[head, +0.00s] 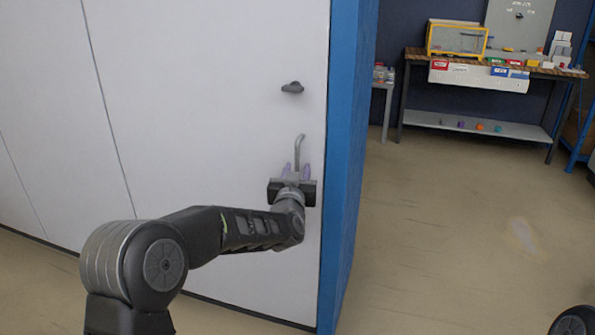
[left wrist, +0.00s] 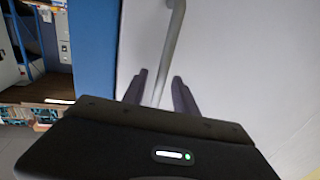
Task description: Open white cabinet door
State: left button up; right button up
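The white cabinet door (head: 225,100) stands shut in the head view, with a blue side panel (head: 348,150) along its right edge. A grey bent handle (head: 299,150) is on the door near that edge, below a small dark knob (head: 292,87). My left gripper (head: 297,168) is at the lower part of the handle. In the left wrist view the handle (left wrist: 173,45) runs down between the two fingers (left wrist: 160,82), which are apart with a gap on each side of it. My right gripper is not visible.
A workbench (head: 490,70) with several coloured items and a yellow-framed box (head: 457,39) stands at the back right. A small side table (head: 384,85) is beside it. The floor (head: 450,220) right of the cabinet is clear.

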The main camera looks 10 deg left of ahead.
pick_arm(q)
jog(key=shift+w, duration=0.35)
jog(key=shift+c, duration=0.5)
grip_shut()
dwell(0.8)
